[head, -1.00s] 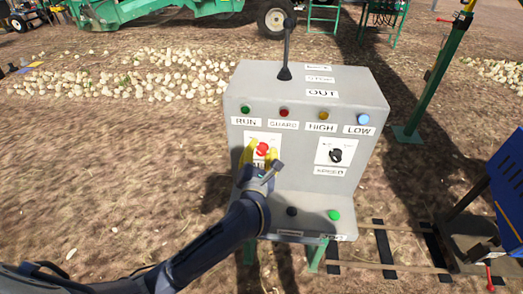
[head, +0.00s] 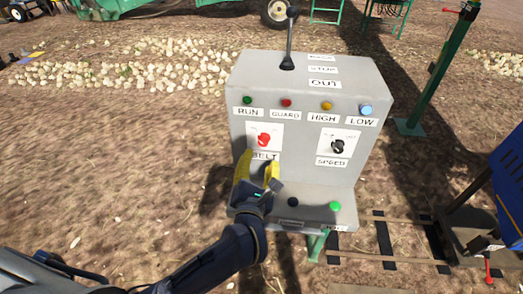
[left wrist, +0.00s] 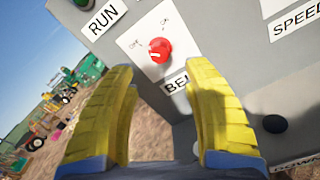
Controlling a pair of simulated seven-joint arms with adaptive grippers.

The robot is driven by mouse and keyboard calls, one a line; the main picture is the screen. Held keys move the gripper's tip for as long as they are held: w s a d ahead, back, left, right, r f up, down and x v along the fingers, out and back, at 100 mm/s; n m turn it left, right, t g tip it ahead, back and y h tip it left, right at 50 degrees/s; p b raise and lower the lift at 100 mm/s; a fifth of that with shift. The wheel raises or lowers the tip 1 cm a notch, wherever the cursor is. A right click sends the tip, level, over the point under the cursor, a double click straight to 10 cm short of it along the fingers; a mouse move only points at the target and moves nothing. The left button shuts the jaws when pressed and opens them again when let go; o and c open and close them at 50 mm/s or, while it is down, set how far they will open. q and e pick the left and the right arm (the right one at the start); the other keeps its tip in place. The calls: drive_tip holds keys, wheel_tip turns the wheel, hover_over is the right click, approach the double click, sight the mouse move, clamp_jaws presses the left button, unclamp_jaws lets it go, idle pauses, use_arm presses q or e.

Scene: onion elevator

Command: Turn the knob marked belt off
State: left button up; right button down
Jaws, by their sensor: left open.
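The red belt knob (head: 263,139) sits on a white plate above the BELT label (head: 264,156), on the front of the grey control box (head: 240,185). In the left wrist view the knob (left wrist: 159,50) is fully visible, with two small markings around it, too small to read surely. A pale mark on the knob seems to face left. My left gripper (head: 257,165) is open and empty, its yellow fingers below the knob and apart from it. In the left wrist view the knob shows between and beyond the fingers (left wrist: 160,82). My right gripper is not in view.
A black speed knob (head: 338,146) is to the right. Coloured lamps (head: 286,103) line the panel above, and a black lever (head: 288,45) rises from the top. A black button (head: 293,202) and a green button (head: 335,206) are on the lower ledge. A green post (head: 435,75) stands right.

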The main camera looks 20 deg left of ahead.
use_arm(q)
drive_tip(key=shift+s+d, duration=0.2)
drive_tip(key=shift+s, duration=1.45)
